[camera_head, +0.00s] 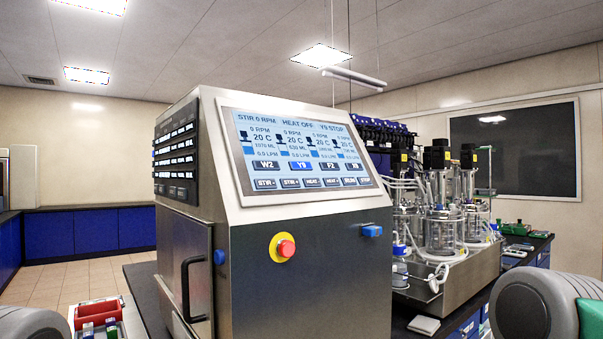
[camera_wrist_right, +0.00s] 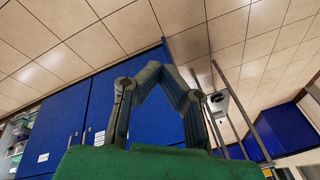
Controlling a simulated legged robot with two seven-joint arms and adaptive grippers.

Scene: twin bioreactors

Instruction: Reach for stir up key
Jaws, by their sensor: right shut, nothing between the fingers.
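The stir up key (camera_head: 290,183), marked "STIR +", is a small dark button in the bottom row of the tilted touch screen (camera_head: 300,150). It sits between the "STIR -" key (camera_head: 265,184) and a heat key (camera_head: 312,182). The screen reads "STIR 0 RPM", and the Y9 tab (camera_head: 302,164) is highlighted blue. My right gripper (camera_wrist_right: 160,68) shows only in the right wrist view, its fingers meeting at the tips, shut and empty. The key is not in that view, and the gripper's distance from it cannot be told. My left gripper is not in view.
A red stop button (camera_head: 286,249) on a yellow ring and a blue knob (camera_head: 372,231) stick out below the screen. A door handle (camera_head: 192,288) projects at the left. Glass vessels (camera_head: 442,228) stand right of the console. Blue cabinets (camera_wrist_right: 85,105) show in the wrist view.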

